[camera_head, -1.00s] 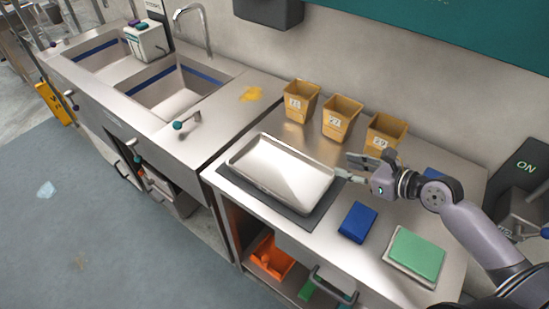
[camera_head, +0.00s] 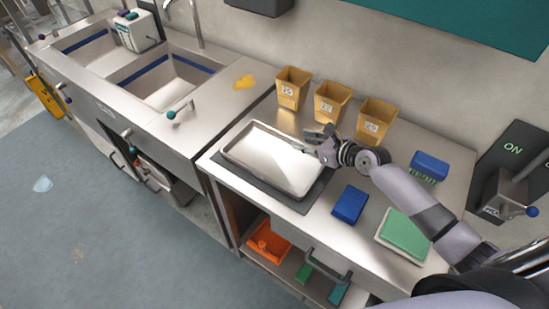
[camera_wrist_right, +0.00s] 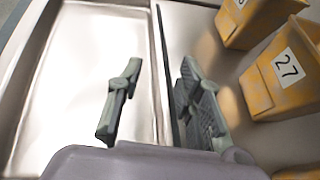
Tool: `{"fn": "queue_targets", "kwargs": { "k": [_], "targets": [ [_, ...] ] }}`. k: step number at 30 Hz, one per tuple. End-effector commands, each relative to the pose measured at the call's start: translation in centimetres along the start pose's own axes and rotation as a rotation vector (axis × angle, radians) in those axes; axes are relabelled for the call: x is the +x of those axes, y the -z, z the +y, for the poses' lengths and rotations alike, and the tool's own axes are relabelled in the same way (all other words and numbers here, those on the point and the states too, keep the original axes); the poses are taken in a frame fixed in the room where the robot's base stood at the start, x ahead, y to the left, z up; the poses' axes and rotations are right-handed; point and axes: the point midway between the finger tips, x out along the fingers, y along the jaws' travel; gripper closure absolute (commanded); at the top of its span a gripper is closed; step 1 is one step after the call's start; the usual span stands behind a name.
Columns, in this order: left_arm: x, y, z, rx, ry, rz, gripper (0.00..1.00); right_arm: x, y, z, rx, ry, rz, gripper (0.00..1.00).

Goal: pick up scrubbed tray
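The scrubbed tray (camera_head: 268,158) is a shallow, pale metal tray lying on a dark mat (camera_head: 290,205) on the steel counter. My right gripper (camera_head: 311,140) is at the tray's right side, near its back right corner. In the right wrist view the tray (camera_wrist_right: 75,75) fills the left part. The fingers of my right gripper (camera_wrist_right: 157,105) are apart there, one over the tray's inside and one beyond its rim, with the rim between them. I cannot tell whether either finger touches it. My left gripper is not in view.
Three yellow bins, the nearest one (camera_head: 375,122) close behind my right gripper, stand along the wall. A blue block (camera_head: 350,205), a green sponge-like block (camera_head: 405,232) and a blue brush (camera_head: 430,166) lie to the right. Sinks (camera_head: 165,82) are at left.

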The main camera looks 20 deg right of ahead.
Motion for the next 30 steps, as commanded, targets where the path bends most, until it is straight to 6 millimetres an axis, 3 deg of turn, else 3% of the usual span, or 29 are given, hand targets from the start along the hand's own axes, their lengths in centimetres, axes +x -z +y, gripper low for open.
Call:
{"fn": "queue_targets", "kwargs": {
  "k": [7, 16, 30],
  "targets": [
    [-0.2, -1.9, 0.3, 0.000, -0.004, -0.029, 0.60, 3.4, 0.2, 0.0, 0.000, 0.000, -0.001, 0.66],
    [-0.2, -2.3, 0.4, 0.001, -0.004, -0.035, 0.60, 3.8, 0.2, 0.0, 0.000, 0.000, 0.000, 0.67],
    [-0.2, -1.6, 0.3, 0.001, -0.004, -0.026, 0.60, 3.8, 0.2, 0.0, 0.000, 0.000, 0.000, 0.98]
  ]
}}
